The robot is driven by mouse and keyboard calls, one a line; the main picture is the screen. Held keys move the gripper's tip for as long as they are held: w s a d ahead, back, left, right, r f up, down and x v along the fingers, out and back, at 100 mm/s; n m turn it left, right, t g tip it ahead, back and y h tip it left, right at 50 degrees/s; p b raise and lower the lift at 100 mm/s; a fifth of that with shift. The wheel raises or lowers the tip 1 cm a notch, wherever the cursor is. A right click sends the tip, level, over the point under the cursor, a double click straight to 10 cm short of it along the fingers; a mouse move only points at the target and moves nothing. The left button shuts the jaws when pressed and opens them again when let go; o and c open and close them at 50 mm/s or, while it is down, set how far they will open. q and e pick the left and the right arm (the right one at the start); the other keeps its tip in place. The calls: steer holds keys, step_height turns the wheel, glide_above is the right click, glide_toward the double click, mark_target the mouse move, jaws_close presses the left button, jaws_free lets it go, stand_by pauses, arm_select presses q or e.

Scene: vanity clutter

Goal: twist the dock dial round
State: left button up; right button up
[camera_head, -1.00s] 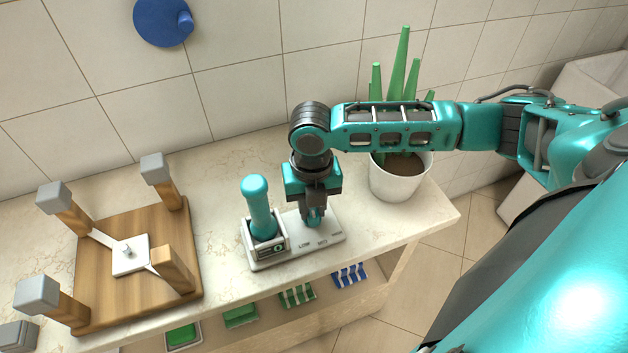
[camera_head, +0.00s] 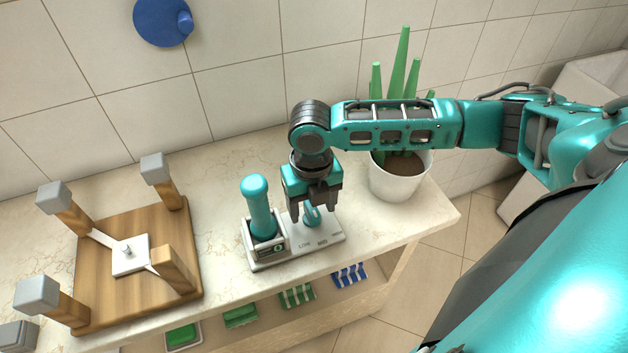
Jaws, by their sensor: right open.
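The dock (camera_head: 275,259) is a pale flat base on the counter, with lettering along its front. A teal-handled device (camera_head: 259,208) stands upright in a holder at its left end. The teal dial (camera_head: 312,214) sits on the right part of the dock, partly hidden by my right gripper. My right gripper (camera_head: 311,219) points down over the dial with its fingers open on either side of it. I cannot tell if a finger touches the dial. My left gripper is out of view.
An upturned wooden stool (camera_head: 110,290) with grey-capped legs lies at left. A white plant pot (camera_head: 398,182) stands right of the dock, behind my forearm. Folded towels (camera_head: 297,296) lie on the shelf below. A blue disc (camera_head: 160,22) is on the wall.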

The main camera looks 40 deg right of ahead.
steer(key=shift+r, duration=3.4)
